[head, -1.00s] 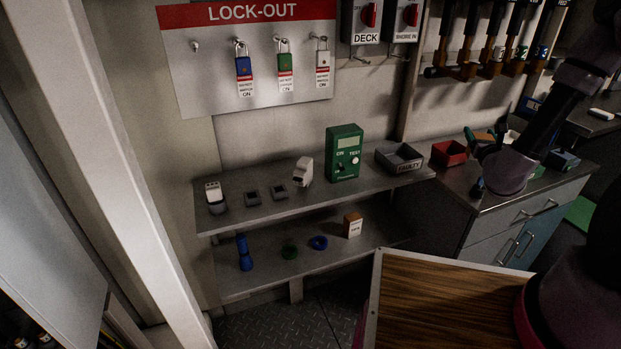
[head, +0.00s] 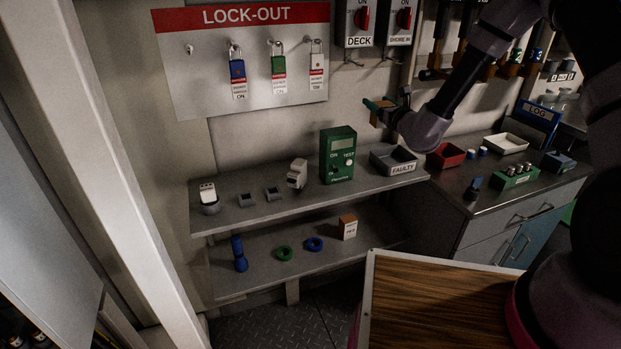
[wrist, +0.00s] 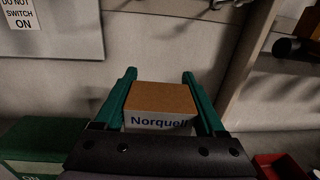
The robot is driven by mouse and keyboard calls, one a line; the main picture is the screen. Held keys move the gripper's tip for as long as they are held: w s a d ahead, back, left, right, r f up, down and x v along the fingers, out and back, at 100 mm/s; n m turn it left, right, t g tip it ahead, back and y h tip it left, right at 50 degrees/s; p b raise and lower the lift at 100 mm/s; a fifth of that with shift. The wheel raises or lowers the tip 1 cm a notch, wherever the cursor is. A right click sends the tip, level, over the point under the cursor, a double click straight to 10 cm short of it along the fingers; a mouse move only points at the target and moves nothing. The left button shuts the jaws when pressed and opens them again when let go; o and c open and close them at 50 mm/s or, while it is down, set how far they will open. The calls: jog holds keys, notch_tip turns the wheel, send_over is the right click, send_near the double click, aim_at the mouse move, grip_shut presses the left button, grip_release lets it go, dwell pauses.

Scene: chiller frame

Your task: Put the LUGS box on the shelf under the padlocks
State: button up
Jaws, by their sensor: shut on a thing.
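My gripper (head: 375,109) has green fingers and is shut on a small box (head: 379,119) with a brown top. In the wrist view, the held box (wrist: 160,100) shows a white side printed "Norquell"; no LUGS lettering is visible. The gripper holds it in the air above the grey FAULTY tray, in front of the wall. The padlocks, blue (head: 237,70), green (head: 278,67) and white (head: 317,64), hang on the LOCK-OUT board. Below them is the grey upper shelf (head: 262,212). A similar brown and white box (head: 347,227) stands on the lower shelf (head: 262,272); its label is too small to read.
The upper shelf carries a white-topped device (head: 208,198), two small grey blocks, a white device (head: 297,174), a green tester (head: 338,155) and the FAULTY tray (head: 394,160) at its right end. Its front strip is bare. A wooden-topped surface (head: 430,300) stands in front.

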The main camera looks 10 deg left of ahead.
jog(key=a+y, duration=0.1)
jog(key=a, duration=0.3)
jog(key=shift+n+g, duration=0.3)
jog(key=shift+n, duration=0.1)
jog(key=shift+s+a+f, duration=0.1)
jog(key=shift+s+f, duration=0.1)
jog(key=shift+f, duration=4.1)
jog(key=shift+s+a+f, duration=0.1)
jog(key=shift+s+f, duration=0.05)
jog(key=shift+f, duration=4.1)
jog(key=o, duration=1.3)
jog(key=shift+f, duration=0.1)
